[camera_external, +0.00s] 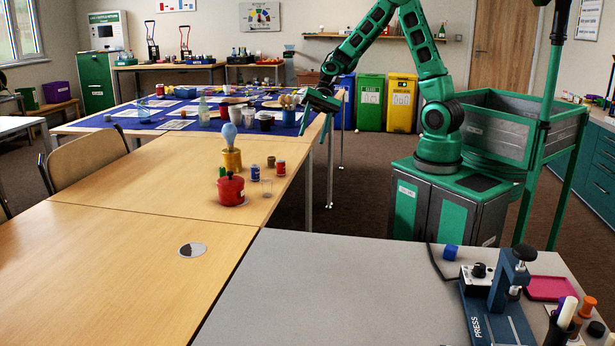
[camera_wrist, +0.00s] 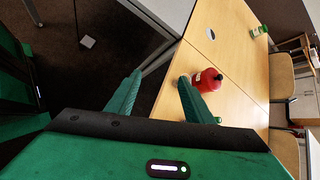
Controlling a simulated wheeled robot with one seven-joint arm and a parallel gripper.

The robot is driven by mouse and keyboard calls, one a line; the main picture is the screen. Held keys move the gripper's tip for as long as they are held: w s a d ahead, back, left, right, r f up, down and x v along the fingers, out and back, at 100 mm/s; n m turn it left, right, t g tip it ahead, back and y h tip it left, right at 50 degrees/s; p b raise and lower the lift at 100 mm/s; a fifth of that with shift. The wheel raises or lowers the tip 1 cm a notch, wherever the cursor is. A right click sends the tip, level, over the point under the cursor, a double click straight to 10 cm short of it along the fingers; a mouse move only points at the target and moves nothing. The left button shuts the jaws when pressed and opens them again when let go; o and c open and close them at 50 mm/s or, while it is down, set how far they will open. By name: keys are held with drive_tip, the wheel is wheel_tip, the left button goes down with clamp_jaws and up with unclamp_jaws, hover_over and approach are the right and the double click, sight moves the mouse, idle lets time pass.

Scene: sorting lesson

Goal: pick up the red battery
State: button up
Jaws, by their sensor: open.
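A small red cylinder, which looks like the red battery (camera_external: 281,168), stands upright on the wooden table near its right edge. My gripper (camera_external: 312,136) is open and empty, up and to the right of it in the external view, beside the table edge. In the wrist view my gripper (camera_wrist: 160,75) has its fingers spread over the dark floor and the table edge. I cannot make out the red battery in the wrist view.
A red pot (camera_external: 230,190), a clear glass (camera_external: 266,188), a blue cylinder (camera_external: 255,171) and a brown cylinder (camera_external: 271,162) stand near the battery. A yellow pot (camera_external: 231,160) holds a light-blue bulb shape. The wooden table (camera_external: 110,270) is mostly clear in front.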

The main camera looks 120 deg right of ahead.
drive_tip(key=s+d+r+m+t+h, duration=0.1)
drive_tip(key=d+r+m+t, duration=0.95)
drive_tip(key=d, duration=0.45)
approach(278, 164)
drive_tip(key=shift+w+d+r+m+g, duration=0.1)
drive_tip(key=shift+w+m+g, duration=0.1)
drive_tip(key=shift+w, duration=0.2)
drive_tip(key=shift+w+r+m+g, duration=0.15)
drive_tip(key=shift+w, duration=0.3)
drive_tip(key=shift+w+f, duration=0.1)
drive_tip(key=shift+w, duration=0.05)
drive_tip(key=x, duration=0.5)
drive_tip(key=shift+w, duration=0.15)
drive_tip(key=x, duration=0.5)
drive_tip(key=shift+a, duration=0.3)
clamp_jaws()
